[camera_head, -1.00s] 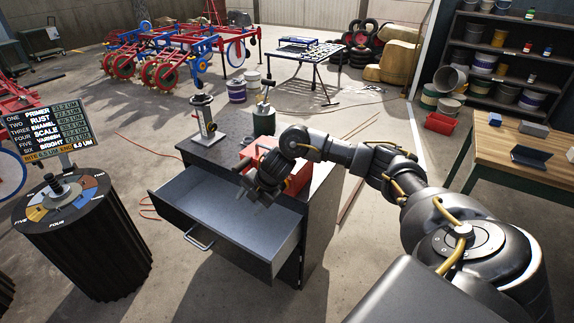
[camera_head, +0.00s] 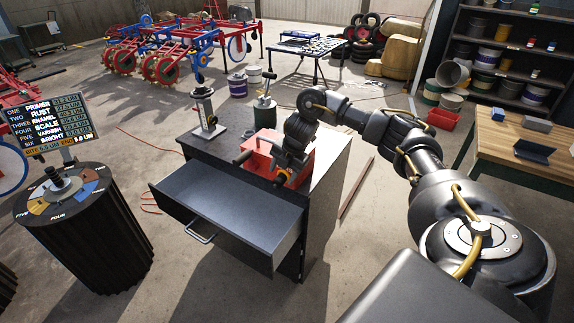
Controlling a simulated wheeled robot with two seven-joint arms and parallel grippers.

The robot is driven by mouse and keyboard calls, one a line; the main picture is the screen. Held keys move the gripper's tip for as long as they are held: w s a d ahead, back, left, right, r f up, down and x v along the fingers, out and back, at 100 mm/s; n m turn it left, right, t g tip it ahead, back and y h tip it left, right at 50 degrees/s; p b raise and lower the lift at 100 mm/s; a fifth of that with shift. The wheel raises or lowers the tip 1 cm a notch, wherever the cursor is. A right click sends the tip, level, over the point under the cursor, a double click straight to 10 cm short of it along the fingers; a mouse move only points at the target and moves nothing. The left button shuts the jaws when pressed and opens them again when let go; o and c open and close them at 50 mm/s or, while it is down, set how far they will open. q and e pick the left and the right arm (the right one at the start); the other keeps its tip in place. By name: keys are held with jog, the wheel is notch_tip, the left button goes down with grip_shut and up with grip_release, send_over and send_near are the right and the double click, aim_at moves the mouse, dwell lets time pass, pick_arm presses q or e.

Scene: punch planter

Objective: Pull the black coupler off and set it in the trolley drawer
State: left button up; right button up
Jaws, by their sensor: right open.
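My right gripper (camera_head: 283,176) is over the front right part of the red box on top of the trolley, pointing down. Its jaws are open, with orange showing near the tips. I cannot tell whether they touch anything. A short black cylindrical piece (camera_head: 242,157), which looks like the coupler, sticks out at the left of the red box (camera_head: 262,148). It is beside the gripper, to its left. The trolley drawer (camera_head: 225,206) is pulled out and looks empty. My left gripper is not in view.
A dark ribbed drum (camera_head: 90,245) with a coloured dial and display board (camera_head: 48,125) stands at the left. A wooden bench (camera_head: 525,150) is at the right.

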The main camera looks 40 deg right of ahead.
aim_at(279, 180)
jog(key=shift+x, duration=2.3)
grip_shut()
